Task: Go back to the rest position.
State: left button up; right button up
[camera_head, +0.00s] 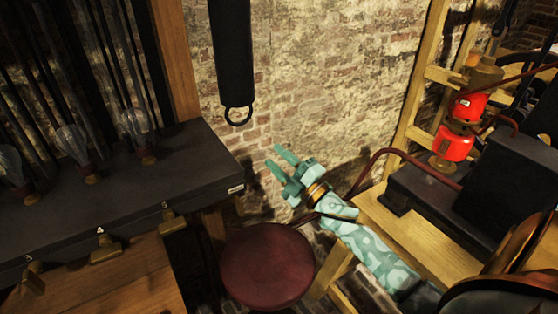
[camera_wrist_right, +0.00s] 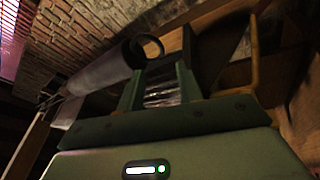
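My right gripper (camera_head: 273,155) is pale teal and shows near the middle of the head view, in front of the brick wall. Its arm comes in from the lower right, beside the wooden bench. Its two fingers point up and left with a gap between them, and I see nothing held. In the right wrist view the fingers (camera_wrist_right: 160,75) also stand apart, with dark, blurred background between them. My left gripper does not show in either view.
A round dark red stool (camera_head: 267,267) stands just below my right gripper. A black-topped bench (camera_head: 190,180) with glass bulbs is at left. A wooden bench (camera_head: 425,240) at right bears a black box and red cylinders (camera_head: 455,143).

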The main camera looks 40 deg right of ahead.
dwell(0.3)
jog(key=s+a+f+m+g+h, duration=0.2)
jog(key=s+f+m+g+h, duration=0.45)
jog(key=s+f, duration=0.2)
jog(key=s+a+f+m+g+h, duration=0.15)
jog(key=s+g, duration=0.25)
jog(key=s, duration=0.4)
jog(key=s+a+f+m+g+h, duration=0.1)
jog(key=s+f+g, duration=0.25)
jog(key=s, duration=0.45)
jog(key=s+a+f+g+y, duration=0.2)
jog(key=f, duration=1.1)
jog(key=s+a+f+g+y, duration=0.1)
jog(key=s+a+f, duration=0.1)
jog(key=f, duration=1)
jog(key=s+f+m+g+y, duration=0.2)
jog(key=s+f+m+g, duration=0.1)
jog(key=s+f, duration=1.4)
jog(key=s+m, duration=0.1)
jog(key=s, duration=0.2)
jog(key=shift+s, duration=0.15)
